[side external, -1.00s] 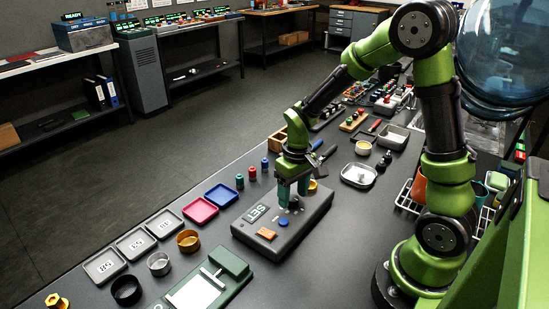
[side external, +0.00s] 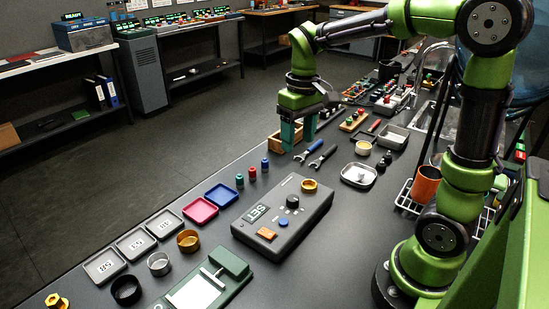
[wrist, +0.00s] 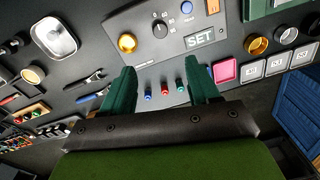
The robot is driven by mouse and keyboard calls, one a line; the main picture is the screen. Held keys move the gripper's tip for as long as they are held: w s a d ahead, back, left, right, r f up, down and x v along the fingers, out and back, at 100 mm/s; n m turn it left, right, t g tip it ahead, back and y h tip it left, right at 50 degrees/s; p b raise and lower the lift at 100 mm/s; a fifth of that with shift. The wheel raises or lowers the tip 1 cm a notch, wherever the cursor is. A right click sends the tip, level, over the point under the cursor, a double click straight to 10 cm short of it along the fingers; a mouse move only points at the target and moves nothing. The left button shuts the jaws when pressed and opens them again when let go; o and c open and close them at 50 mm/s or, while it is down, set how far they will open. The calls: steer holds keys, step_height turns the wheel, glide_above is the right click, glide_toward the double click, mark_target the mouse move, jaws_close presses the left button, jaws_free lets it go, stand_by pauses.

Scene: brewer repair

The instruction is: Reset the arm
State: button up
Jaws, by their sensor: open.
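My gripper (side external: 298,132) is raised above the far side of the bench, near a wooden box (side external: 284,138). Its two teal fingers are apart with nothing between them; they also show in the wrist view (wrist: 161,88). The grey brewer unit (side external: 284,215) lies flat on the bench, clear of the gripper. It carries a SET display (side external: 257,212), a black knob (side external: 292,202), a blue button (side external: 284,222), an orange switch (side external: 266,233) and a gold ring (side external: 309,186). In the wrist view the unit (wrist: 160,58) is beyond the fingertips.
Small red, green and blue pegs (side external: 252,173) stand beside a blue tray (side external: 221,194) and a red tray (side external: 201,210). Wrenches (side external: 322,157) lie below the gripper's right. A metal dish (side external: 359,175) and a wire rack (side external: 408,197) are at right. Grey numbered trays (side external: 104,266) are front left.

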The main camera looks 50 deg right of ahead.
steer(key=s+a+r+m+t+y, duration=0.1)
steer(key=s+a+r+m+t, duration=0.1)
steer(key=s+a+t, duration=0.5)
steer(key=s+a+r, duration=0.1)
steer(key=s, duration=0.1)
steer(key=shift+s+y, duration=0.3)
steer(key=shift+s, duration=0.05)
steer(key=shift+a, duration=0.1)
stand_by(0.7)
